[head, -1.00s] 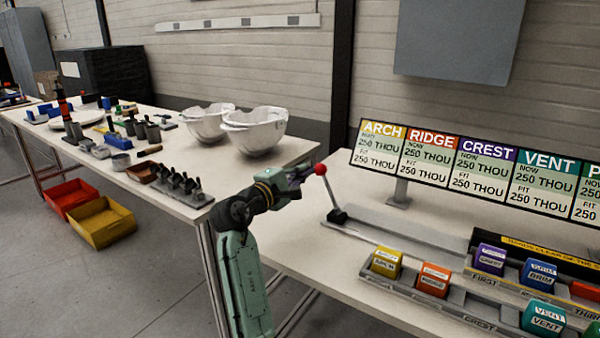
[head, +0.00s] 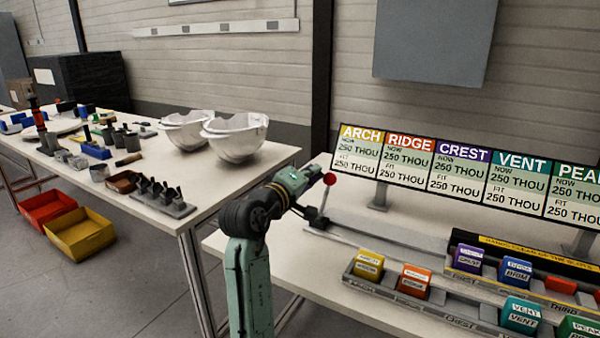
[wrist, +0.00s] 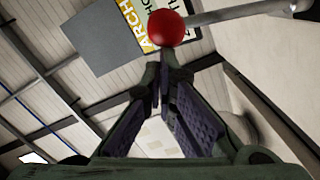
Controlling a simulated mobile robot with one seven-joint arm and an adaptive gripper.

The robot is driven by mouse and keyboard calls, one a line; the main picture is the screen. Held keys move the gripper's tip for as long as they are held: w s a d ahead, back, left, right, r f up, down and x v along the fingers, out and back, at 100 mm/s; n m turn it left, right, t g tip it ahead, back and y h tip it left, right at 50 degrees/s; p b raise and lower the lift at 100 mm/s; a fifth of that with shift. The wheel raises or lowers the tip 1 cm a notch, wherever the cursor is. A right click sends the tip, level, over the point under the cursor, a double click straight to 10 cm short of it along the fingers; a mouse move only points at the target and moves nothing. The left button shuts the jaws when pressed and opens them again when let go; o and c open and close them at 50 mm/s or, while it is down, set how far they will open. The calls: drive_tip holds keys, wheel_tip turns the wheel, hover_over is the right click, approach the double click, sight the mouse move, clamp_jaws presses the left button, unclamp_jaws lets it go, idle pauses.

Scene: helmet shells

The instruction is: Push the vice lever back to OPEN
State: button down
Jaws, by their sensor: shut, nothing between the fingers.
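The vice lever has a red ball knob (head: 330,179) on a thin metal rod (head: 323,203). In the head view it leans slightly to the right from its pivot at the left end of the grey rail. My gripper (head: 314,178) is beside the knob, on its left. In the wrist view the fingers of my gripper (wrist: 160,76) meet at their tips with nothing between them. The red knob (wrist: 166,28) is just beyond the tips, and its rod runs off to the right. I cannot tell whether tips and knob touch. No OPEN marking is readable.
Trays with labelled blocks, such as a yellow block (head: 368,264) and an orange block (head: 415,280), lie in front of the rail. White helmet shells (head: 236,140) sit on the table to the left.

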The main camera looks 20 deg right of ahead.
drive_tip(key=shift+s+d+f+m, duration=0.1)
drive_tip(key=shift+s+d+m, duration=0.5)
drive_tip(key=shift+s+m, duration=0.2)
drive_tip(key=shift+s+d+f+m, duration=0.1)
drive_tip(key=shift+s+d+m, duration=0.5)
drive_tip(key=shift+s+m, duration=0.15)
drive_tip(key=shift+r, duration=0.1)
